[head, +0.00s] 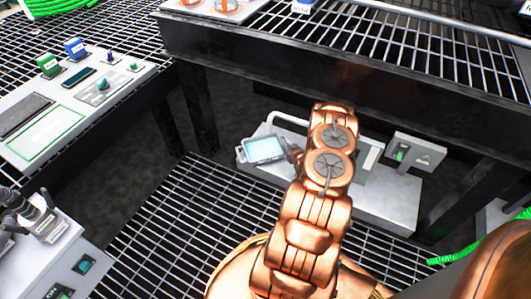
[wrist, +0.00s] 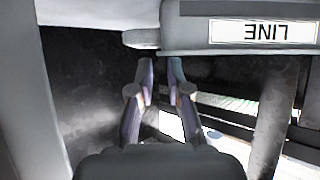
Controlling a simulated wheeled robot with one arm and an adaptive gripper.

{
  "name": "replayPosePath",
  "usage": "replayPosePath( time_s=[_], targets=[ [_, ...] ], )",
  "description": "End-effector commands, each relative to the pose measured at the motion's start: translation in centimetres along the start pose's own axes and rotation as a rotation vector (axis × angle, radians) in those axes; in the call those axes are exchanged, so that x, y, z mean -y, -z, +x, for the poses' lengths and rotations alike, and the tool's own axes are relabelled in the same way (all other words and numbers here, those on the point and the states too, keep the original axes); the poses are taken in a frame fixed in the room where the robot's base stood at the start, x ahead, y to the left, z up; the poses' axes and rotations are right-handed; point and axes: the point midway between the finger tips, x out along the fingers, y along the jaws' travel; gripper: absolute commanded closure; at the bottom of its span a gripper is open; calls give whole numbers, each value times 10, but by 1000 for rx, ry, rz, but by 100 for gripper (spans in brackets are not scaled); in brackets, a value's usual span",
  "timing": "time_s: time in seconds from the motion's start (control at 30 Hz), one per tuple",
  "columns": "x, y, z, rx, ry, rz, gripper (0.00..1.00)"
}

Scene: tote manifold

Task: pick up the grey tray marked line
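The grey tray (wrist: 190,42) shows in the wrist view at the top right, with a white label reading LINE (wrist: 263,31) upside down on its front face. Only part of the tray is in frame. My gripper (wrist: 161,68) is open in the wrist view, with a narrow gap between its two fingers. Its fingertips lie just below the tray's left part in the picture. I cannot tell whether they touch it. I see nothing between the fingers.
In the head view a dark bench with a grated top (head: 350,70) overhangs my arm. A control panel (head: 75,105) is at left, a green hose (head: 470,245) at right. A dark post (wrist: 275,120) shows in the wrist view.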

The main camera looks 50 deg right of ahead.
Motion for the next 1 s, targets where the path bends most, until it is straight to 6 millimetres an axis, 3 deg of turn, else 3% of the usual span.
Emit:
replayPosePath(
  time_s=[0.37, 0.7, 1.0],
  targets=[
    [1, 0, 28, -2, 0, -2, 83],
    [4, 2, 66, -1, 1, -2, 83],
    [4, 3, 70, 2, 0, -1, 83]
  ],
)
